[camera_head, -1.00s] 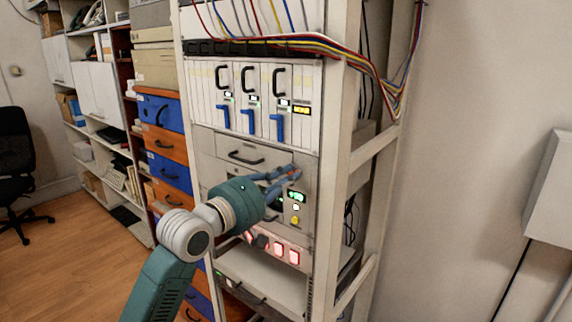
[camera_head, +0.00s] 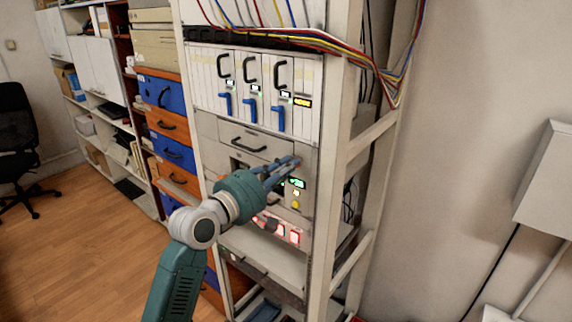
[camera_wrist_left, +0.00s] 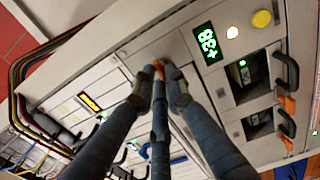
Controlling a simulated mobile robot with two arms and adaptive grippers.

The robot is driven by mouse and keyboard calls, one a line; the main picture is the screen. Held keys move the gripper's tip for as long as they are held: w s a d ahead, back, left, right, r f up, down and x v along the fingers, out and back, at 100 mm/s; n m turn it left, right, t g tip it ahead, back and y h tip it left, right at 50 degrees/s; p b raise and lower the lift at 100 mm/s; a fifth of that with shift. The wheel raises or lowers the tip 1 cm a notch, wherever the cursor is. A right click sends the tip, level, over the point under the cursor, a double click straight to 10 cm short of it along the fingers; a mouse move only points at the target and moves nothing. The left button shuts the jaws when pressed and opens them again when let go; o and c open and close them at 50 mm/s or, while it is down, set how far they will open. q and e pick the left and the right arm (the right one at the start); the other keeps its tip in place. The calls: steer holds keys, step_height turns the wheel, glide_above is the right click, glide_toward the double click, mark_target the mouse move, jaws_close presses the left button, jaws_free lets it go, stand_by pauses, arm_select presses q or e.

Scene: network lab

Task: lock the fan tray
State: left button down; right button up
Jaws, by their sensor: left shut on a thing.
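The rack (camera_head: 331,190) holds a grey unit whose front has a green display (camera_head: 297,183) and a yellow button (camera_head: 295,204). A grey drawer front with a black handle (camera_head: 249,146) sits above; I cannot tell for certain which part is the fan tray. My left gripper (camera_head: 295,160) is at the panel just above the display. In the left wrist view its fingers (camera_wrist_left: 159,76) are closed on a small orange latch (camera_wrist_left: 160,66) beside the green display (camera_wrist_left: 208,42). The fingers hide most of the latch. My right gripper is not in view.
Cards with black handles and blue levers (camera_head: 250,106) fill the bay above. Red-lit switches (camera_head: 293,237) sit below the gripper. Coloured cables (camera_head: 300,36) cross the rack's top. Blue and orange drawers (camera_head: 170,150) stand to the left. The floor (camera_head: 95,235) is clear.

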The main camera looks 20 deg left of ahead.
arm_select(q)
steer(key=c, duration=1.7)
jaws_free()
steer(key=shift+c, duration=0.2)
steer(key=v, duration=1.2)
